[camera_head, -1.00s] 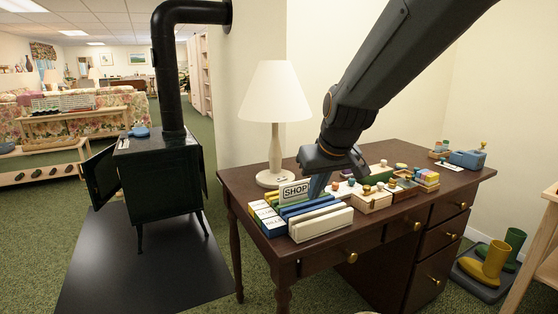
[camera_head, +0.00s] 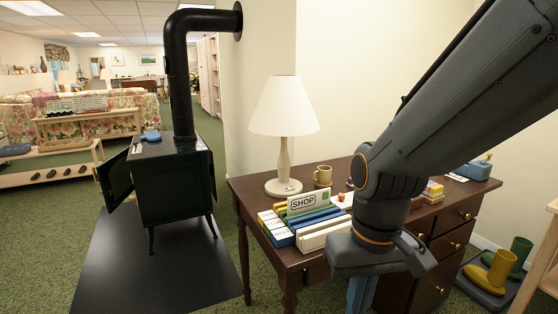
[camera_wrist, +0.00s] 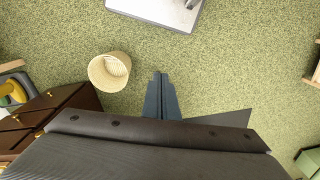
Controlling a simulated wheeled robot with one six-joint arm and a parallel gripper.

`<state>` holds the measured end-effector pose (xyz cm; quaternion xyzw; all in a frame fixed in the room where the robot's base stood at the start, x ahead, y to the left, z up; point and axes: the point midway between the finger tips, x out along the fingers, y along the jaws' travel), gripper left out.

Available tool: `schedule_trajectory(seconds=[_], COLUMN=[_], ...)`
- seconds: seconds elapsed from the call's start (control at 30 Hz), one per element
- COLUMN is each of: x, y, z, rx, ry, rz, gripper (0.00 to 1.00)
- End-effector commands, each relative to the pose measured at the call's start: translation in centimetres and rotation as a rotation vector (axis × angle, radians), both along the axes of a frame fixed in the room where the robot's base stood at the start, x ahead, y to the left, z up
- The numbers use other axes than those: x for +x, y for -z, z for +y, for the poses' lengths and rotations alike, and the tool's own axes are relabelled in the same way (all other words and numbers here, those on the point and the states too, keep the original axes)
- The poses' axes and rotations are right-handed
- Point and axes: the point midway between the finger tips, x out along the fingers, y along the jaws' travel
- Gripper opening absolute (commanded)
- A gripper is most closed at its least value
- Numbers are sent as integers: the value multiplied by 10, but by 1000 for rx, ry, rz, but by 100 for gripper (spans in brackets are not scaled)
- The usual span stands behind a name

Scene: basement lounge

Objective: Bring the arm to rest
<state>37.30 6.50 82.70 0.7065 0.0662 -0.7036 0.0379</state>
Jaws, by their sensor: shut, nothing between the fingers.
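My gripper (camera_head: 361,293) hangs in front of the dark wooden desk (camera_head: 262,187), nearer to the camera than the desk's front edge. The large grey arm reaches in from the upper right and bends down to it. In the wrist view my gripper's fingers (camera_wrist: 160,84) are together and empty, above green carpet (camera_wrist: 215,75). The arm hides the middle of the desk top and part of its front.
A black stove (camera_head: 175,183) stands left. Boots (camera_head: 503,268) stand right. The wrist view shows a wicker basket (camera_wrist: 108,71) on the carpet beside the fingers.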

Motion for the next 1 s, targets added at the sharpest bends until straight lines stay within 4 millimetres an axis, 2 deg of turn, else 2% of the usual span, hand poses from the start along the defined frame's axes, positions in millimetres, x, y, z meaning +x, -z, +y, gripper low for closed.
schedule_trajectory(seconds=[0.03,0.4,0.6,1.0], x=[-1,-3,-4,-4], y=[-9,-49,-56,-55], z=[-5,-47,-61,-62], rx=[-3,-28,-35,-36], ry=[14,123,152,155], rz=[1,6,5,5], gripper=[0,0,0,0])
